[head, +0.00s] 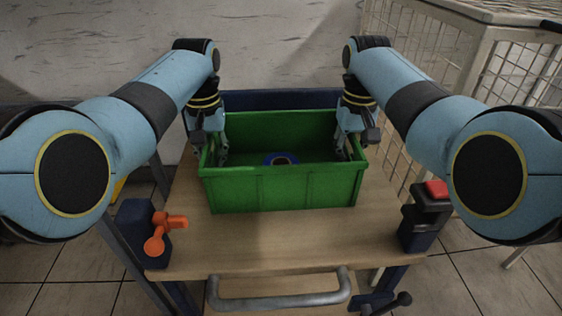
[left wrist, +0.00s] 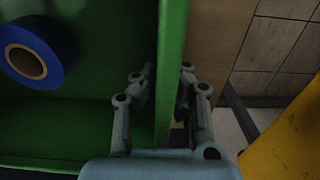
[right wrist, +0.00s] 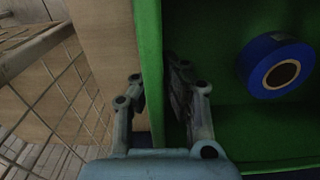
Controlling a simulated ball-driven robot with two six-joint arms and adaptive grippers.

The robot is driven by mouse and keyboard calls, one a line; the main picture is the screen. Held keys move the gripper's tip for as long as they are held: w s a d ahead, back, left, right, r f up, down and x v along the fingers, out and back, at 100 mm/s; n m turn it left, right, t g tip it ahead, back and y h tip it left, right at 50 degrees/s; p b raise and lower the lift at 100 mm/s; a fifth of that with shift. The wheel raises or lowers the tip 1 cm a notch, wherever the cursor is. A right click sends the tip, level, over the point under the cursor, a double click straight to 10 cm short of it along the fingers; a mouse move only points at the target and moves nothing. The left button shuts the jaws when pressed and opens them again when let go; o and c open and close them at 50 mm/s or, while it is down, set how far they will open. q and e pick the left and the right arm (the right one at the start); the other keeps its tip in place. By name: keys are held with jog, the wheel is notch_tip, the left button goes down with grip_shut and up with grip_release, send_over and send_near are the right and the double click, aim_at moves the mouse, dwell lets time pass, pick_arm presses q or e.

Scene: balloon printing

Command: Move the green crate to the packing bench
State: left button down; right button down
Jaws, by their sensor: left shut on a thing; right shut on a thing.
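The green crate (head: 281,190) sits on a wooden-topped bench or cart (head: 270,245) in the middle of the head view. A blue ring-shaped roll with a brown core lies inside it, and shows in the left wrist view (left wrist: 38,52) and the right wrist view (right wrist: 277,66). My left gripper (head: 218,152) is shut on the crate's left wall; its fingers straddle the green wall (left wrist: 172,70). My right gripper (head: 345,150) is shut on the crate's right wall, one finger on each side of the wall (right wrist: 150,70). Whether the crate touches the wooden top cannot be told.
A grey bar handle (head: 280,292) runs along the near edge. An orange lever (head: 160,235) stands at the left corner and a red-topped dark block (head: 433,192) at the right. A wire mesh cage (head: 440,40) stands at the right, a grey wall (head: 110,45) behind.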

pick_arm(q)
jog(key=shift+r, duration=0.1)
pick_arm(e)
jog(key=shift+r, duration=0.1)
